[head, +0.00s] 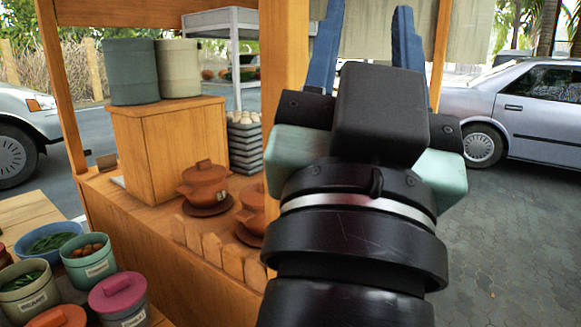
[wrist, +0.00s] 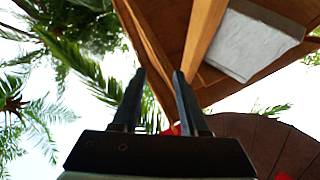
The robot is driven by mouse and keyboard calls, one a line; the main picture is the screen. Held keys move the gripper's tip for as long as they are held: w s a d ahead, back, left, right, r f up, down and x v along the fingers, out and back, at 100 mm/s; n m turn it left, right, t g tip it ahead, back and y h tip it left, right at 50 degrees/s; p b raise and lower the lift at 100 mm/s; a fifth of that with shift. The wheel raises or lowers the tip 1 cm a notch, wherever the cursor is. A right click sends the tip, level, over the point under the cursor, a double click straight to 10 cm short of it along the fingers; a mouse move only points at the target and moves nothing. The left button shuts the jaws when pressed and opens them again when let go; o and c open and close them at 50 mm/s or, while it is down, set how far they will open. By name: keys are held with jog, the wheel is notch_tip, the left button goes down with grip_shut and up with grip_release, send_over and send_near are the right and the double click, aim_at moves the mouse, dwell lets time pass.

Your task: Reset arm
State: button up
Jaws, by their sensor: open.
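My gripper (head: 366,48) is raised at the upper right of the head view, its two blue-grey fingers pointing up and spread apart. It is open, with nothing seen between the fingers. In the wrist view the gripper (wrist: 157,78) points up toward palm leaves, bright sky and a wooden roof frame. My arm hides part of the stall and the paving behind it.
A wooden post (head: 283,80) stands just left of my gripper. The stall counter (head: 150,215) holds clay pots (head: 204,182) and a wooden box (head: 170,140) with two canisters. Lidded tubs (head: 118,296) stand at lower left. Paving (head: 515,235) at right is clear up to a parked car (head: 530,115).

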jog(key=s+a+r+n+t+y+p, duration=0.2)
jog(key=s+a+r+n+t+y, duration=0.1)
jog(key=a+n+y, duration=0.25)
notch_tip(320, 180, up, 23)
jog(key=p, duration=2.2)
jog(key=shift+w+d+f+m+y, duration=0.15)
jog(key=shift+w+f+m+y, duration=0.05)
jog(key=shift+w+m+y, duration=0.2)
jog(key=shift+s, duration=0.1)
